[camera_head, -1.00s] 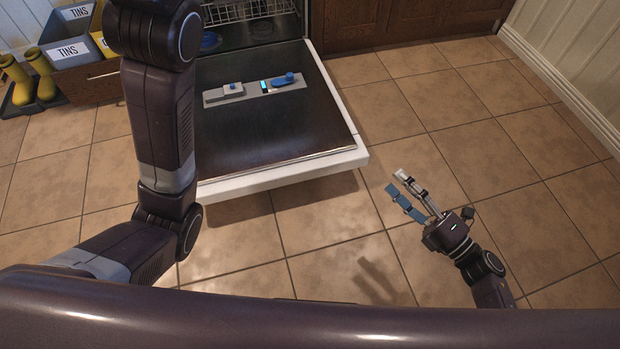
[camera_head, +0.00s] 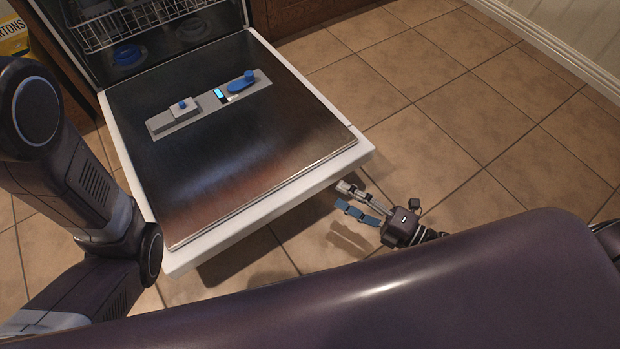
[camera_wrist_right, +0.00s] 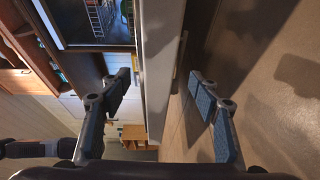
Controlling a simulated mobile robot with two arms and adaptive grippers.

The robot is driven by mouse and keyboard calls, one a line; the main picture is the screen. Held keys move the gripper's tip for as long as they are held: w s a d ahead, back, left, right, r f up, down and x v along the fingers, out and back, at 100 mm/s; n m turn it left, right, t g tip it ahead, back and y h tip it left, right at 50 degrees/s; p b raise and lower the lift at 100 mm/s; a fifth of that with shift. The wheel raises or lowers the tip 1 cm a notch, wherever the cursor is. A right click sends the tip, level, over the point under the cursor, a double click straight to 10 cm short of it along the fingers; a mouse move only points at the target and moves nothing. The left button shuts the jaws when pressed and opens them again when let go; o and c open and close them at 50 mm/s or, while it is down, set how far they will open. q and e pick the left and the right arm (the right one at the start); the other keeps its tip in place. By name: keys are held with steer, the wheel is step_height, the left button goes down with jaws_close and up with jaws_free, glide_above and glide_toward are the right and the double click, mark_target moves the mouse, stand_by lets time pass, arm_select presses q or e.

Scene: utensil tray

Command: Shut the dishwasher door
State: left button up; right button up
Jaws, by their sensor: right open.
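The dishwasher door (camera_head: 300,118) is folded down open, its dark inner panel facing up and its white rim around it. My right gripper (camera_head: 343,197) is open and empty, low beside the door's near right corner. In the right wrist view, the white door edge (camera_wrist_right: 163,45) runs up the picture between the open fingers of the right gripper (camera_wrist_right: 160,84). I cannot tell whether either finger touches it. My left arm crosses the left side of the head view; its gripper is out of the picture.
The dishwasher's wire rack (camera_head: 120,28) is inside the tub behind the door. A grey dispenser strip with blue parts (camera_head: 210,103) is set in the door panel. Tiled floor (camera_head: 480,120) is clear to the right. A yellow box (camera_head: 13,38) shows at upper left.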

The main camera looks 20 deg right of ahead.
mark_target(323, 185)
steer(key=b+x, duration=0.2)
steer(key=x, duration=0.4)
steer(key=shift+w+a+b, duration=0.3)
steer(key=shift+w+a, duration=0.05)
steer(key=shift+a, duration=0.05)
steer(key=shift+c, duration=0.6)
jaws_close()
steer(key=shift+r, duration=0.15)
